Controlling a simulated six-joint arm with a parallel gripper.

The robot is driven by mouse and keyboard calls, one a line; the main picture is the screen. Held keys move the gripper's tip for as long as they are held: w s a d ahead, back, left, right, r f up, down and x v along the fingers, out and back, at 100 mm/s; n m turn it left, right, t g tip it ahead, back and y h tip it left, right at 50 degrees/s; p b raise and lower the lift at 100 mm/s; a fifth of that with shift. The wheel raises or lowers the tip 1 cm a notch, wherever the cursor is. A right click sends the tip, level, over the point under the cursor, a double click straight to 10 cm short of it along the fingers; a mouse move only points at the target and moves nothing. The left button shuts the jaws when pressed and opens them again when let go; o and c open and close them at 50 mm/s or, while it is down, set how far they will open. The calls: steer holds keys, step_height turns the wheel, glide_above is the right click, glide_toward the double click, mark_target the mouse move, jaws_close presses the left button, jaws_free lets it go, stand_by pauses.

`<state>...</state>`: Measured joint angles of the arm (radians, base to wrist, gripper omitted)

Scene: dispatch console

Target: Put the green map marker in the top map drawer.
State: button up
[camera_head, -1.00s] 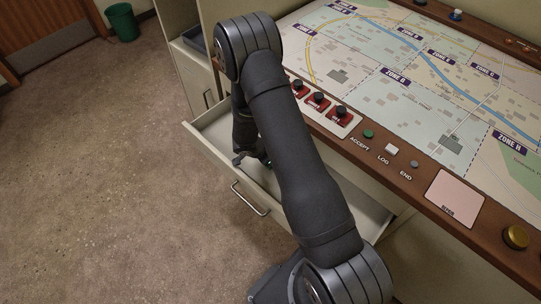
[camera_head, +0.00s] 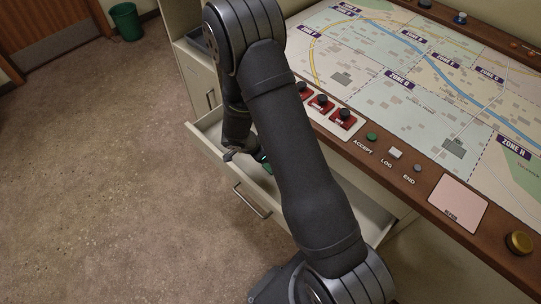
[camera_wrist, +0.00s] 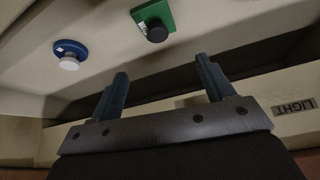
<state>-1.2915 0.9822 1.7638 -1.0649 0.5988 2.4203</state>
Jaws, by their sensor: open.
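The green map marker (camera_wrist: 153,22), a green block with a black knob, rests on the pale floor of the open drawer in the wrist view. In the head view a bit of its green (camera_head: 265,161) shows beside my arm, mostly hidden. The open map drawer (camera_head: 376,219) is pulled out just below the console top. My gripper (camera_wrist: 161,76) is open and empty, its two fingers apart from the marker. In the head view my gripper (camera_head: 232,154) is over the drawer, partly hidden by my arm.
A blue marker with a white knob (camera_wrist: 69,54) lies in the drawer too. Several red markers (camera_head: 321,103) stand on the console edge beside the map (camera_head: 400,110). The drawer's handle (camera_head: 252,201) sticks out over free floor. A label reading LIGHT (camera_wrist: 295,107) is near my gripper.

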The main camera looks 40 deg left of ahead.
steer(key=shift+v, duration=2.45)
steer(key=x, duration=1.2)
steer(key=shift+f, duration=0.15)
steer(key=o, duration=0.6)
